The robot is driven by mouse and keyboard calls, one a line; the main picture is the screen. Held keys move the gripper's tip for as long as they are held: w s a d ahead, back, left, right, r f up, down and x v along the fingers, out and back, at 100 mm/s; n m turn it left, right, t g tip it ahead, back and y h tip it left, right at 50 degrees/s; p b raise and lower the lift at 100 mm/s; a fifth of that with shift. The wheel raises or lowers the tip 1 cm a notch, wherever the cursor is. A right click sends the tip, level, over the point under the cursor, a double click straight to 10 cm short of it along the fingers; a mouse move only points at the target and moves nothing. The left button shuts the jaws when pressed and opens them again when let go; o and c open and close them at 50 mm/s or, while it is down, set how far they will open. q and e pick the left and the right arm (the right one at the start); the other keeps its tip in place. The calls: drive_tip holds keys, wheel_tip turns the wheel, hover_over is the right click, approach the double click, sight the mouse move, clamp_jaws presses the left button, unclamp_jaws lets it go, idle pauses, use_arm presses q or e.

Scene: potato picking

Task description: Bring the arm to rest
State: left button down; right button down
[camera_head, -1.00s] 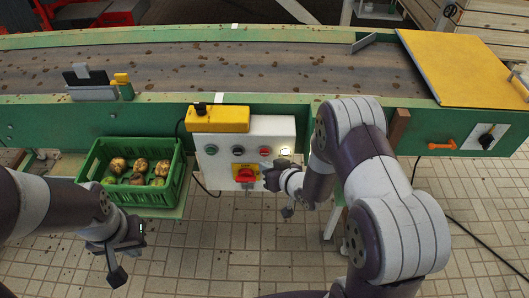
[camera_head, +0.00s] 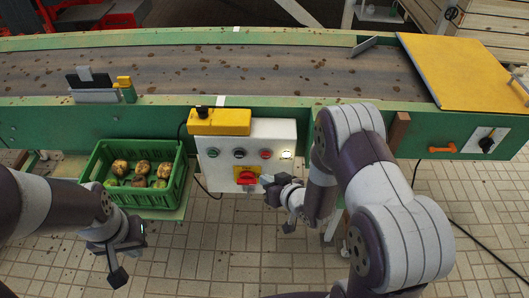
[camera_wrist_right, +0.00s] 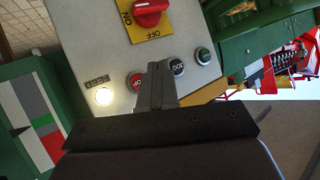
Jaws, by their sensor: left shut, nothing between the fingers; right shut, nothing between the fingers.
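My right gripper (camera_head: 268,182) is shut and empty, just in front of the lower right part of the white control box (camera_head: 222,160). In the right wrist view its closed fingers (camera_wrist_right: 156,85) point at the panel, between a red and a dark button. The panel carries a red rotary switch (camera_head: 246,177) on a yellow plate, several buttons and a lit white lamp (camera_head: 286,154). Whether the fingers touch the panel I cannot tell. My left gripper (camera_head: 118,272) hangs low at the left, below the crate, shut and empty.
A green crate (camera_head: 178,178) with several potatoes (camera_head: 139,181) stands on a shelf left of the control box. The conveyor belt (camera_head: 240,70) runs behind, strewn with brown clods. A yellow cover (camera_head: 465,70) lies at its right end. The tiled floor in front is clear.

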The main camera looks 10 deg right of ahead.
drive_tip(key=s+d+f+g+h, duration=0.3)
drive_tip(key=s+f+g, duration=0.2)
drive_tip(key=s, duration=0.1)
drive_tip(key=s+d+r+g+h+p, duration=0.1)
drive_tip(key=s+d+r+g+p, duration=0.15)
drive_tip(key=s+r, duration=0.2)
drive_tip(key=s+r+g+p, duration=0.1)
drive_tip(key=s+r+p, duration=0.1)
drive_tip(key=r, duration=0.7)
drive_tip(key=s+a+r+m+g+p, duration=0.1)
drive_tip(key=s+r, duration=0.3)
drive_tip(key=r, duration=0.6)
drive_tip(key=shift+s+a+h+p, duration=0.15)
drive_tip(key=shift+a+h+p, duration=0.15)
drive_tip(key=shift+p, duration=0.55)
drive_tip(key=shift+s+g, duration=0.1)
drive_tip(key=shift+g, duration=0.15)
